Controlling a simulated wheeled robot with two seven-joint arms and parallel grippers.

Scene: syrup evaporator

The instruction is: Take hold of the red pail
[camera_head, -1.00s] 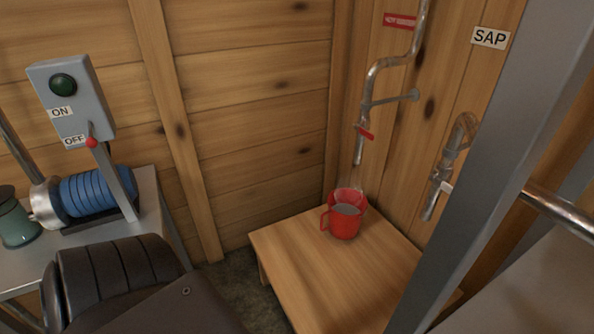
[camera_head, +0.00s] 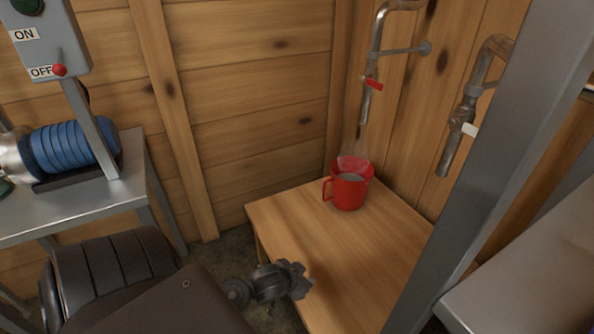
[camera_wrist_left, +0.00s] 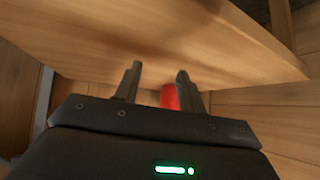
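The red pail (camera_head: 348,192) stands upright on the wooden table (camera_head: 290,235) in the corner, with a side handle on its left and greyish contents. A translucent reddish shape shows behind its rim; I cannot tell what it is. My left gripper (camera_head: 297,280) is at the table's near left edge, in front of the pail, left of it and clearly apart. In the left wrist view its two fingers (camera_wrist_left: 156,75) are spread with nothing held between them. A red patch, likely the pail (camera_wrist_left: 170,97), shows beyond them, close to the right finger. My right gripper is not in view.
A pipe with a red-handled valve (camera_head: 372,85) comes down above the pail. A second pipe with a white lever (camera_head: 468,129) is on the right wall. A grey metal post (camera_head: 480,150) stands at the right. A metal bench with a blue coil (camera_head: 70,148) is at the left.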

